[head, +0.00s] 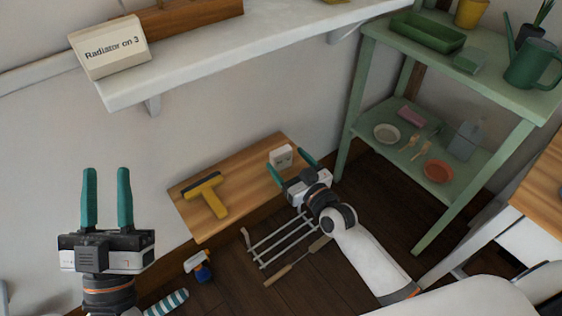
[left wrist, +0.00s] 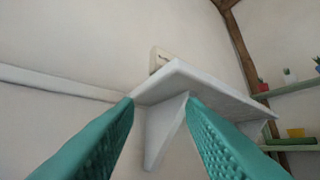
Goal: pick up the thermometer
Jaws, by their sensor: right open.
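A small white block-shaped item (head: 281,155), which looks like the thermometer, stands at the right part of a low wooden surface (head: 245,162) by the wall. My right gripper (head: 291,164) is open, with its teal fingers pointing toward this item. The item appears between or just beyond the fingertips; I cannot tell if they touch it. My left gripper (head: 106,170) is open and empty, raised at the left of the head view. Its fingers also show apart in the left wrist view (left wrist: 160,101), below a white shelf.
A yellow-handled squeegee (head: 208,193) lies on the same wooden surface. A white wall shelf (head: 240,48) with a "Radiator on 3" card (head: 110,46) juts out above. A green rack (head: 447,150) stands right. A spray bottle (head: 198,266) and metal rack (head: 284,238) are low down.

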